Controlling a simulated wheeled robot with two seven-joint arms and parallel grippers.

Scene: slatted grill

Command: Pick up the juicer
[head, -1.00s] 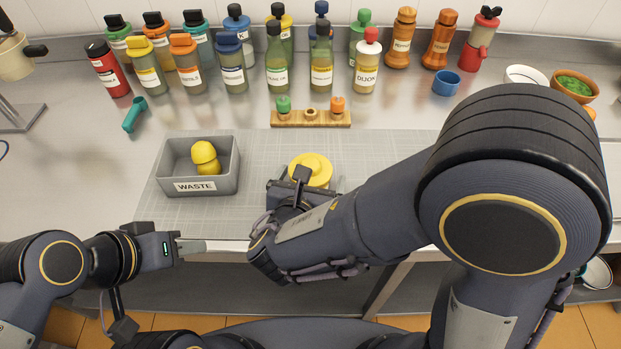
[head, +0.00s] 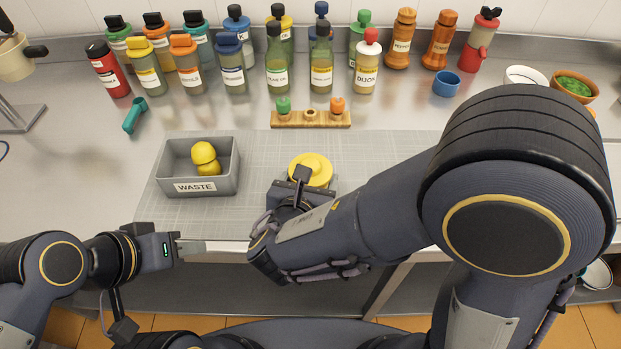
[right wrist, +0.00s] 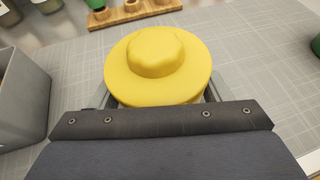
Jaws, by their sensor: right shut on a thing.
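The juicer (head: 313,164) is a round yellow piece with a wide rim and a raised dome. It is on or just above the grey cutting mat, right of the waste bin; I cannot tell whether it touches the mat. My right gripper (right wrist: 157,93) is shut on it, with a grey finger at each side below the rim in the right wrist view, where the juicer (right wrist: 156,68) also shows. Its lower part is hidden behind my gripper. My left gripper (head: 192,247) is empty near the counter's front edge; its finger gap is not clear.
A grey waste bin (head: 225,178) holding yellow pieces stands left of the juicer. A wooden rack (head: 311,119) with small colored tops lies behind it. Several bottles line the back wall. A blue cup (head: 446,84) stands at the back right. The mat between bin and juicer is clear.

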